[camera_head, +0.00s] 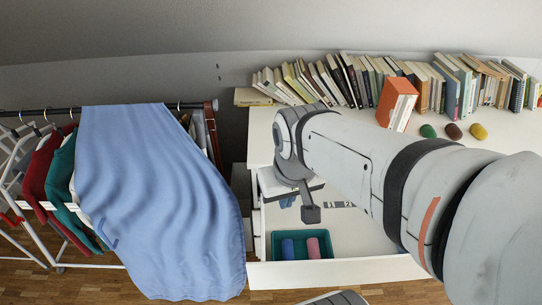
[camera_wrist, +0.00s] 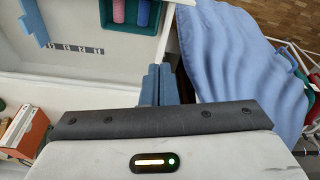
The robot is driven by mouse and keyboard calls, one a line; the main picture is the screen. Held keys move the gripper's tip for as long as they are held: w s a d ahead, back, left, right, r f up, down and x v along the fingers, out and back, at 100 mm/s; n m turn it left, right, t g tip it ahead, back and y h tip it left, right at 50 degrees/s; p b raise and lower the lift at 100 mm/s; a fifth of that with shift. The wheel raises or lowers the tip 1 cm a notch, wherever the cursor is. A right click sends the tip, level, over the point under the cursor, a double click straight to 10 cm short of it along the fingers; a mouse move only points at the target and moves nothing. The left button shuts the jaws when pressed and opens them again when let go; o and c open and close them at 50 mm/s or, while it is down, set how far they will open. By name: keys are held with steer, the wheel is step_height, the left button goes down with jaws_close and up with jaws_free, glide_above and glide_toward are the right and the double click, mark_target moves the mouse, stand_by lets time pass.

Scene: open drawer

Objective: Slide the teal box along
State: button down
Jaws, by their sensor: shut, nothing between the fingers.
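The teal box (camera_head: 275,244) sits in the open white drawer, close to its front wall. It holds a blue cylinder (camera_head: 287,249) and a pink cylinder (camera_head: 313,248). In the wrist view the teal box (camera_wrist: 131,28) is at the top, partly cut off by the frame edge. My gripper (camera_head: 287,201) is behind the box in the head view, near the drawer's left side. Its blue fingers (camera_wrist: 158,75) are shut with nothing between them and show apart from the box. My wrist hides part of the drawer.
The white drawer (camera_head: 345,273) has printed numbers on its floor. A light-blue bracket (camera_wrist: 36,22) lies there too. A blue cloth (camera_head: 160,200) hangs on a clothes rack at left, near the drawer. Books and an orange box (camera_head: 397,103) stand on the white top.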

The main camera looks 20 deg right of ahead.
steer(key=m+g+b, duration=0.3)
steer(key=b, duration=1.7)
glide_above(301, 243)
steer(key=s+a, duration=0.1)
steer(key=s, duration=0.3)
step_height(301, 243, down, 32)
step_height(301, 243, down, 10)
steer(key=b, duration=0.3)
steer(key=shift+w+d, duration=0.15)
steer(key=shift+w, duration=0.45)
steer(key=shift+w+d, duration=0.15)
steer(key=shift+w, duration=0.4)
steer(key=shift+w+d+r+b, duration=0.1)
steer(key=shift+w+d+b, duration=0.15)
steer(key=shift+w, duration=0.55)
